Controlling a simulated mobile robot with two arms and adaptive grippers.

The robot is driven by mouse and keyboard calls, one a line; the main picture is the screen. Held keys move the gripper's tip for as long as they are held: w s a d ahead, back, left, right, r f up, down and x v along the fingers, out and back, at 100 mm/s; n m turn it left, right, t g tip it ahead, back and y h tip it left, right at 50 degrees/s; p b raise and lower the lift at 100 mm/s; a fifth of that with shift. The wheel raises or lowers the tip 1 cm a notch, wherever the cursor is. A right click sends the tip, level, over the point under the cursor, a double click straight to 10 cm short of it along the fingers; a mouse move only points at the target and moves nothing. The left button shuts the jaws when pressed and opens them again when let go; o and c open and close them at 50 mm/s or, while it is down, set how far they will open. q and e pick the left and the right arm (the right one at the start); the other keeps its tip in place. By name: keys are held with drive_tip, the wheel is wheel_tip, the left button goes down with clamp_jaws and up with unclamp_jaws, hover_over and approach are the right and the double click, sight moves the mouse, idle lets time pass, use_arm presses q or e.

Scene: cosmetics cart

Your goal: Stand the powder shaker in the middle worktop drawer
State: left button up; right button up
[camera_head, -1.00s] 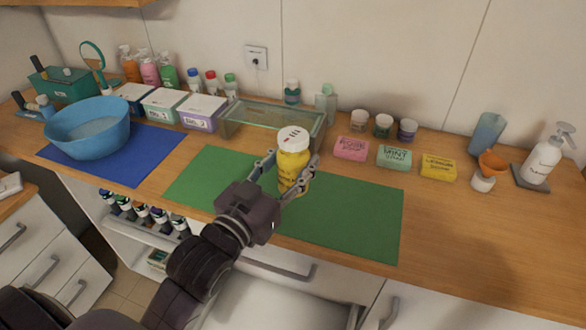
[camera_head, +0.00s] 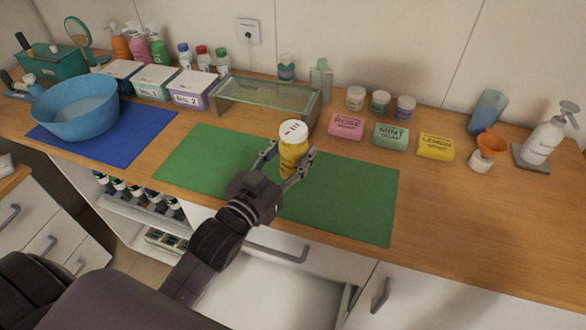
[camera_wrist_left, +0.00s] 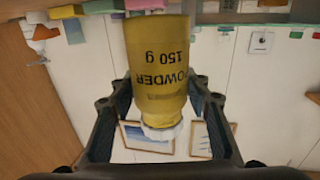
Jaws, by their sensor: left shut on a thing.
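The powder shaker (camera_head: 293,152) is a yellow bottle with a white cap. My left gripper (camera_head: 291,165) is shut on it and holds it over the green mat (camera_head: 345,205); the head view does not settle its height. In the left wrist view the shaker (camera_wrist_left: 160,65) sits between the two fingers (camera_wrist_left: 155,110), its "POWDER 150 g" label upside down in that picture. An open drawer (camera_head: 270,295) shows below the worktop's front edge, beneath my arm; its visible floor is bare and pale, and my arm hides part of it. My right gripper is not in view.
A glass-topped stand (camera_head: 265,95) is behind the shaker. Pink soap (camera_head: 346,127), mint soap (camera_head: 391,136) and lemon soap (camera_head: 436,147) lie to the right. A blue bowl (camera_head: 75,108) stands on the blue mat (camera_head: 140,145) at left. The front right worktop is clear.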

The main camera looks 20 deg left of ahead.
sight(286, 177)
use_arm(q)
drive_tip(key=shift+f, duration=2.85)
drive_tip(key=shift+f, duration=0.15)
drive_tip(key=o, duration=1.2)
drive_tip(key=shift+c, duration=0.2)
